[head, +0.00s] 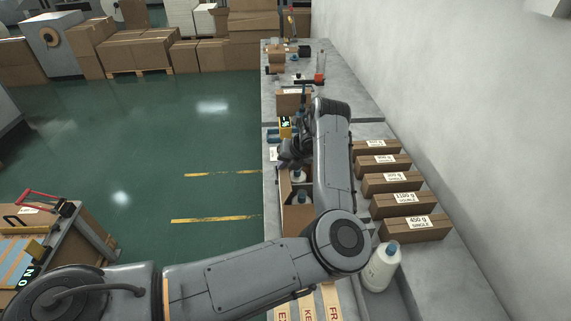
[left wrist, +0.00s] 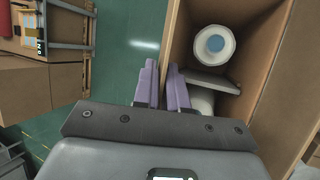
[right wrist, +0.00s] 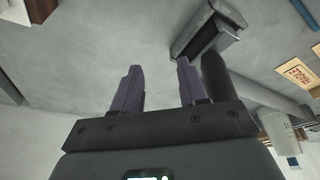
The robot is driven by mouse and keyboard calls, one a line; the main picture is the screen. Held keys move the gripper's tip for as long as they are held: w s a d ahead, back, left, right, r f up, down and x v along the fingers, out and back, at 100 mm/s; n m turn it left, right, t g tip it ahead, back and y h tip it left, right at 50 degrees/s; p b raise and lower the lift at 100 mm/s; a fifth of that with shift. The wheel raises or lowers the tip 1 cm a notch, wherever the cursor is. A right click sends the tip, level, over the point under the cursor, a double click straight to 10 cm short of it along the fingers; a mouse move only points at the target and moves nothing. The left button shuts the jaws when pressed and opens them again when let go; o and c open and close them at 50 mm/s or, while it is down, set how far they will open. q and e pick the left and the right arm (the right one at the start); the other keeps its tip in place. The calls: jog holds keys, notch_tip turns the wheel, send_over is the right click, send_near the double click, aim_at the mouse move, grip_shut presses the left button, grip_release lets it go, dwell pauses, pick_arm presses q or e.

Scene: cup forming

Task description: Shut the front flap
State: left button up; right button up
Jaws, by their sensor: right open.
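An open cardboard box (head: 294,222) stands on the bench under my left arm in the head view; dark-topped bottles show in it. In the left wrist view the box (left wrist: 262,100) holds a white round item with a blue centre (left wrist: 215,43), a grey divider (left wrist: 208,83) and another pale item. My left gripper (left wrist: 162,68) is at the box's left wall, its fingers close together with a narrow gap; whether they pinch cardboard is unclear. It also shows in the head view (head: 287,155). I cannot single out the front flap. My right gripper (right wrist: 158,68) is open and empty, away from the box.
Several labelled closed boxes (head: 391,182) line the bench on the right by the wall. A white bottle (head: 381,268) stands near my elbow. Lettered cardboard strips (head: 308,303) lie at the near end. A cart (head: 65,235) stands left; the green floor (head: 140,140) between is clear.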

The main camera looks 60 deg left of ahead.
pick_arm(q)
grip_shut()
jog(key=shift+w+d+f+m+g+y+b, duration=0.25)
jog(key=shift+g+y, duration=0.3)
jog(key=shift+g, duration=0.3)
jog(key=shift+w+d+f+m+g+y+b, duration=0.1)
jog(key=shift+w+f+m+g+y+b, duration=0.2)
jog(key=shift+g+y, duration=0.4)
jog(key=shift+r, duration=0.1)
jog(key=shift+o, duration=2)
grip_release()
